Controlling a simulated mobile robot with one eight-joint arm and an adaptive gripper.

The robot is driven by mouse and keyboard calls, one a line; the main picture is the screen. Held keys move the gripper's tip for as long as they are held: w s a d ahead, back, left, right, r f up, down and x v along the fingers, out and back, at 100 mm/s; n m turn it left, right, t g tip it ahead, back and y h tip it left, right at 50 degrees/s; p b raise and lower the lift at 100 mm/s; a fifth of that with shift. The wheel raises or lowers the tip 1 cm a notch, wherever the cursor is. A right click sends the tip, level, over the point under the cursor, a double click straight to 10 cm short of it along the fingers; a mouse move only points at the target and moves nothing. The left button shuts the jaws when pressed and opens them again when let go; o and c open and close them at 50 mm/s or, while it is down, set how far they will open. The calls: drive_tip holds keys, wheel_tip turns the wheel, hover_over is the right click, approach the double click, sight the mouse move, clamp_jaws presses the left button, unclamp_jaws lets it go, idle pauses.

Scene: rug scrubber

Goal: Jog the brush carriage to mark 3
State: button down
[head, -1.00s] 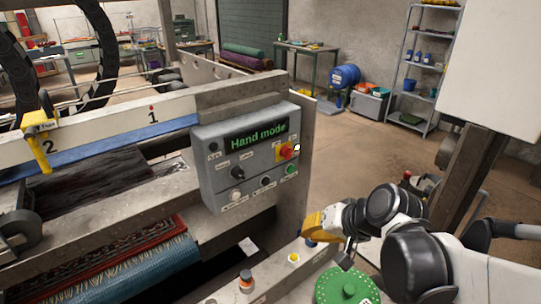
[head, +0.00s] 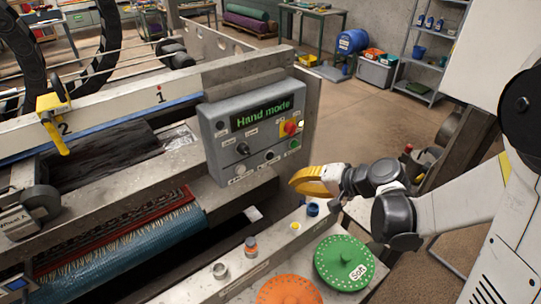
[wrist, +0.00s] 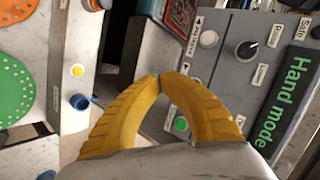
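The grey control panel (head: 213,150) reads "Hand mode" in green. It carries a black knob (head: 243,149), a red stop button (head: 290,128), a green button (head: 295,145), and white and black buttons along its lower edge. My yellow gripper (head: 293,180) is just off the panel's lower right, with its fingertips together and nothing between them. In the wrist view the fingertips (wrist: 162,77) lie over the panel's button edge; the green button (wrist: 181,123) shows between the fingers. Contact cannot be told. The yellow carriage pointer (head: 54,120) is at mark 2 on the white scale (head: 120,112). Mark 3 is out of view.
Below the gripper, a ledge holds a yellow button (head: 295,226), a blue cap (head: 313,209) and an orange-topped knob (head: 251,246). Green (head: 345,262) and orange (head: 289,291) discs lie nearby. A rug (head: 130,245) lies in the machine.

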approach(266, 164)
drive_tip(key=shift+s+f+x, duration=0.15)
drive_tip(key=shift+f+x, duration=0.05)
drive_tip(key=shift+x, duration=1.15)
drive_tip(key=shift+s+f+x, duration=0.15)
drive_tip(key=shift+x, duration=1.15)
drive_tip(key=shift+w, duration=0.1)
drive_tip(key=shift+w+a, duration=0.15)
drive_tip(key=shift+w, duration=0.05)
drive_tip(key=shift+w+a, duration=0.25)
drive_tip(key=shift+w, duration=0.1)
idle(2.4)
drive_tip(key=shift+s+d, duration=0.45)
drive_tip(key=shift+s, duration=0.25)
